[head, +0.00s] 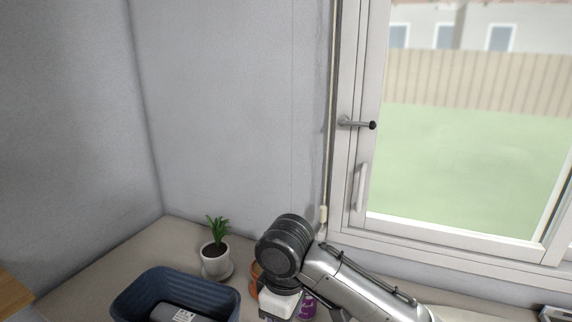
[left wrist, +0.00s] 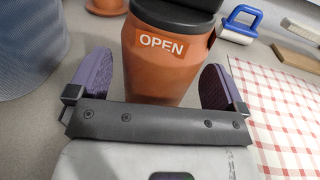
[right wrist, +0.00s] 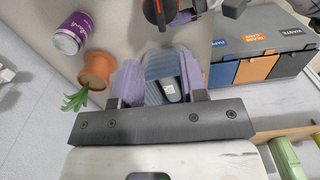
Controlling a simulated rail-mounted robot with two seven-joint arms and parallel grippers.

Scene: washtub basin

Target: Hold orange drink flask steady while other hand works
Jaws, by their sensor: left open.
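The orange drink flask (left wrist: 160,70), with a dark lid and an "OPEN" label, stands upright in the left wrist view. My left gripper (left wrist: 157,85) has its purple fingers apart on either side of it, with the flask between them. Part of the flask (right wrist: 153,12) also shows at the top of the right wrist view, beside purple fingers. My right gripper (right wrist: 160,80) is open and appears empty, away from the flask. In the head view I cannot clearly make out the flask or the left gripper.
The dark blue basin (head: 140,290) holds a grey labelled item. A potted plant (head: 215,260) stands behind it; a purple can (head: 307,308) is near my arm. The right wrist view shows a terracotta pot (right wrist: 97,70) and sorting bins (right wrist: 262,45). A checked cloth (left wrist: 280,110) lies right.

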